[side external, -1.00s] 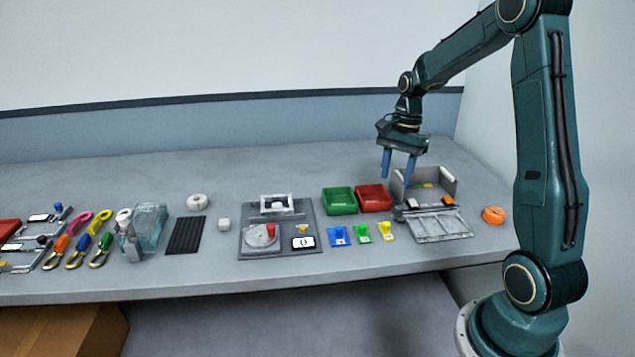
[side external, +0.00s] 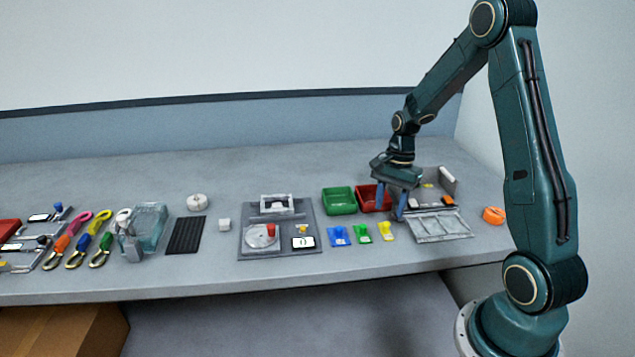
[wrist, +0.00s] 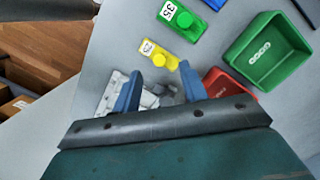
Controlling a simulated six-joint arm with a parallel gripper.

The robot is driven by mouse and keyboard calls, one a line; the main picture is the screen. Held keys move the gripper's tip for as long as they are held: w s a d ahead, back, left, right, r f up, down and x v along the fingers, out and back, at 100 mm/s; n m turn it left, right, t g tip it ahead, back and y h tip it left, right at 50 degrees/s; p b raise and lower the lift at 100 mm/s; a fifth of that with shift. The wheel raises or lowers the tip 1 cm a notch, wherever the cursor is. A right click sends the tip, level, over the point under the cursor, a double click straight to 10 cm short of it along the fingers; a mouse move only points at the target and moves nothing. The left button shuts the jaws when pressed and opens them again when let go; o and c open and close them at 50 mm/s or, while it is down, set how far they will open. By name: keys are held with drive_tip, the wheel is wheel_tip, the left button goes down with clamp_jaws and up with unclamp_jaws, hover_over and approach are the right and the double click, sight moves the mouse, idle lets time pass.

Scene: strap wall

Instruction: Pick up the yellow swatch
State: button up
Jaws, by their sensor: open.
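The yellow swatch (side external: 387,231) lies flat on the bench, rightmost in a row of coloured swatches. In the wrist view the yellow swatch (wrist: 158,54) lies just beyond the fingertips and carries a round knob and a white label. My gripper (side external: 391,214) is low over the bench, near the front of the red bin and close behind the yellow swatch. In the wrist view my gripper (wrist: 160,76) has its two blue fingers apart with nothing held between them. I cannot tell the exact height of the fingertips above the bench.
The green swatch (side external: 362,233) and blue swatch (side external: 339,235) lie left of the yellow one. A red bin (side external: 369,196) and a green bin (side external: 339,200) stand behind. A grey metal fixture (side external: 441,226) is close on the right. An orange ring (side external: 493,215) lies farther right.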

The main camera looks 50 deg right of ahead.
sight(387, 223)
drive_tip(key=shift+a+f, duration=0.15)
drive_tip(key=shift+f, duration=1.15)
drive_tip(key=shift+a+f, duration=0.15)
drive_tip(key=shift+f, duration=1.1)
clamp_jaws()
